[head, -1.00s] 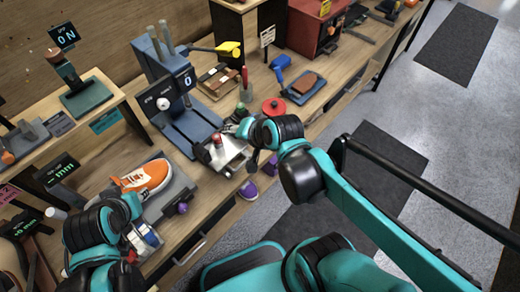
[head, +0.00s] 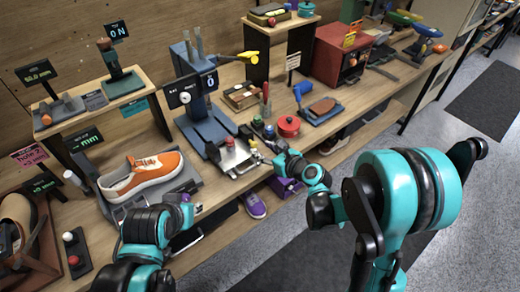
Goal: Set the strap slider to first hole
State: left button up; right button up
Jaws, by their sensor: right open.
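A blue stand (head: 203,105) has a sign reading 0. At its front is a pale metal plate (head: 236,158) with a small red knob (head: 230,141), possibly the strap slider; strap and holes are too small to make out. My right gripper (head: 262,150) is open at the right edge of this plate; I cannot tell whether it touches. My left gripper (head: 194,211) is low at the left, near the front of the orange sneaker's grey base, partly hidden by its own arm; its jaws are unclear.
An orange and white sneaker (head: 148,173) lies on a grey base to the left. A red pot (head: 289,125), a blue-handled tool (head: 303,91) and a red box (head: 340,55) stand to the right. A purple shoe (head: 255,204) is below the bench edge.

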aim_at(255, 145)
jog(key=shift+b+x, duration=0.5)
jog(key=shift+x, duration=1.85)
jog(key=shift+r, duration=0.1)
grip_shut()
jog(key=shift+w+d, duration=0.5)
jog(key=shift+d, duration=0.2)
jog(key=shift+w+d, duration=0.45)
jog(key=shift+d, duration=0.2)
grip_release()
jog(key=shift+d, duration=0.15)
jog(key=v, duration=1.2)
